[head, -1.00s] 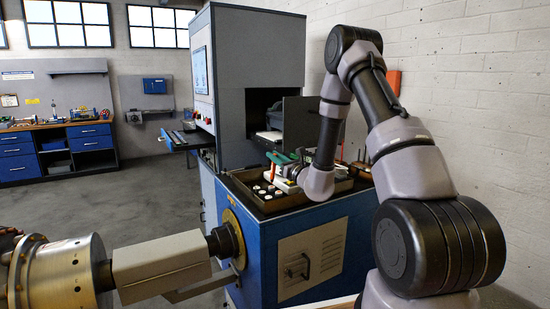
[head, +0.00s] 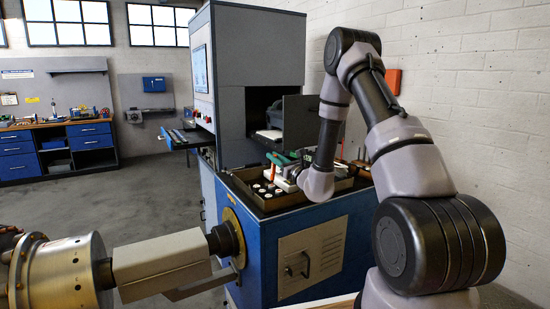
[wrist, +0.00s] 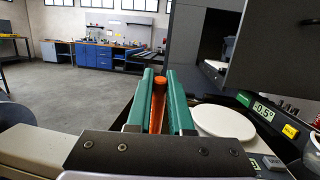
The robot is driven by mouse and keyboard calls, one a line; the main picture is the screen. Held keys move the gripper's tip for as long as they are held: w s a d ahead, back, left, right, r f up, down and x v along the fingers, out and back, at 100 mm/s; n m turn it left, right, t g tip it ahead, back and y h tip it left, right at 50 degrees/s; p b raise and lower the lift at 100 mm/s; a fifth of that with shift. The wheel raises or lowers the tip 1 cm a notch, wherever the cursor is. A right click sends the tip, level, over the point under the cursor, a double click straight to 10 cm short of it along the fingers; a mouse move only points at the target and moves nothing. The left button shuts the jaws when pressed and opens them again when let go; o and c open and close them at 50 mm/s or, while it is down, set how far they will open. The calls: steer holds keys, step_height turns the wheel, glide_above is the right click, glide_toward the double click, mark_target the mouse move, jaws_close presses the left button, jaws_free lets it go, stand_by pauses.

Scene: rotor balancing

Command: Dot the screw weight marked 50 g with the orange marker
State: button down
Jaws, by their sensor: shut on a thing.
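My gripper (wrist: 158,95) has teal fingers, shut on the orange marker (wrist: 158,92), which stands between them in the wrist view. In the head view the teal fingers (head: 279,159) are over the left part of the tray on the blue machine. Several small weights with pale round tops (head: 268,196) sit in the dark tray, below and left of the fingers. Their markings are too small to read, so I cannot tell which is 50 g. The marker's tip is not clearly visible.
The tray (head: 318,197) has a raised rim. A white round plate (wrist: 222,122) and a small display (wrist: 263,112) lie right of my gripper. The grey cabinet (head: 228,60) and its open door (head: 299,121) rise behind. A metal rotor (head: 75,270) is at the lower left.

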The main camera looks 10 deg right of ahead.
steer(key=shift+f, duration=0.3)
stand_by(0.7)
steer(key=shift+r, duration=3.5)
